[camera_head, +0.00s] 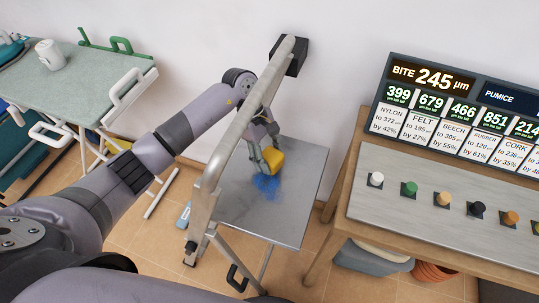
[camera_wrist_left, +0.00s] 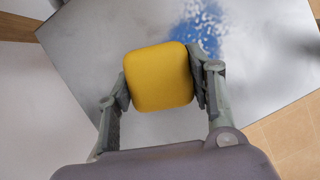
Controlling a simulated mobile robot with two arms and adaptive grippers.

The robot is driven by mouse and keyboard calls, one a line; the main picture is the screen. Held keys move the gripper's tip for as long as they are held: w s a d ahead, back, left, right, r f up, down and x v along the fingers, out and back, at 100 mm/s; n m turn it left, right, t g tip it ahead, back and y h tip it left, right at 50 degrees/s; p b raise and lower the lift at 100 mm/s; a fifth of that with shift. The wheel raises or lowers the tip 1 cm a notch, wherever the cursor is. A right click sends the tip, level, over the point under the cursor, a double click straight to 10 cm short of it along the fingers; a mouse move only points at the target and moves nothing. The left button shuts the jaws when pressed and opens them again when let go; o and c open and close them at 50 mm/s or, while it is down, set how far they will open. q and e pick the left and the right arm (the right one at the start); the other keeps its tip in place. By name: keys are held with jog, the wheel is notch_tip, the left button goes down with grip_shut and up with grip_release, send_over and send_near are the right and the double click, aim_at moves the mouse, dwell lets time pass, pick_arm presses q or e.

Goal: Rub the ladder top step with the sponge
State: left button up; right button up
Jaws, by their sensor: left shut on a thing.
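The yellow sponge (camera_head: 273,159) is held in my left gripper (camera_head: 264,150), over the ladder's grey metal top step (camera_head: 298,208). A blue smudge (camera_head: 266,186) marks the step just below the sponge in the head view. In the left wrist view the sponge (camera_wrist_left: 160,77) sits between the two fingers of my left gripper (camera_wrist_left: 162,85), and the blue patch (camera_wrist_left: 200,30) lies beyond it on the step (camera_wrist_left: 85,45). I cannot tell whether the sponge touches the step. My right gripper is not in view.
The ladder's metal rail (camera_head: 238,127) rises in front of my left forearm. A wooden bench (camera_head: 345,190) with several coloured knobs and a lit display board (camera_head: 455,105) stands at right. An ironing board (camera_head: 85,80) with a white mug (camera_head: 50,54) stands at left.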

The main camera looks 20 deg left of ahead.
pick_arm(q)
jog(key=shift+f+b, duration=0.5)
jog(key=shift+f, duration=0.05)
jog(key=shift+s, duration=0.1)
